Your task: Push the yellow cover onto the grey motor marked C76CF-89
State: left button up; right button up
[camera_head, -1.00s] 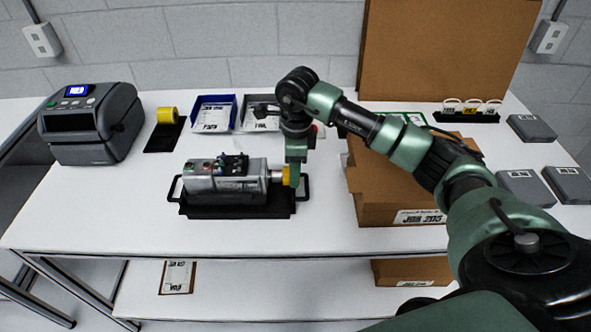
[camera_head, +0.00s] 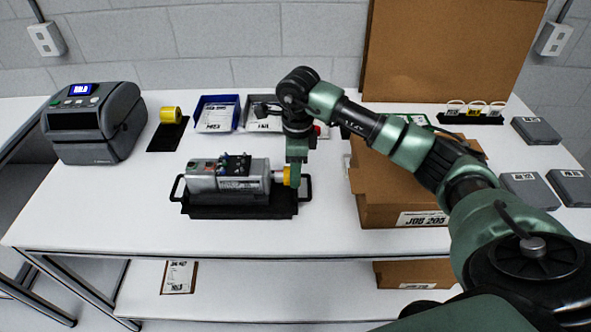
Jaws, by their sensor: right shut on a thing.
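The grey motor (camera_head: 225,178) lies on its side in a black tray (camera_head: 235,211) with a handle at each end. Its marking is too small to read. The yellow cover (camera_head: 287,175) is at the motor's right end, in line with its shaft. My right gripper (camera_head: 294,176) reaches down from above and is shut on the yellow cover. The gripper hides part of the cover, and I cannot tell whether the cover touches the motor. My left gripper is not in view.
A cardboard box (camera_head: 375,203) stands right of the tray. A label printer (camera_head: 90,125), a yellow roll (camera_head: 171,114) and a blue bin (camera_head: 217,112) stand at the back left. Grey flat boxes (camera_head: 536,130) lie at the right. The table front is clear.

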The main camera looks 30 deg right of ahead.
aim_at(282, 172)
jog(key=shift+w+a, duration=0.1)
jog(key=shift+a, duration=0.1)
jog(key=shift+w+a+b, duration=0.35)
jog(key=shift+w+a, duration=0.05)
jog(key=shift+a, duration=0.2)
jog(key=shift+w+a+b, duration=0.35)
jog(key=shift+a, duration=0.25)
dwell(2.8)
jog(key=o, duration=1.4)
notch_tip(282, 172, up, 7)
jog(key=shift+f+b, duration=0.1)
jog(key=shift+b, duration=0.9)
jog(key=shift+d+r, duration=0.1)
jog(key=shift+r, duration=0.35)
jog(key=shift+s, duration=0.1)
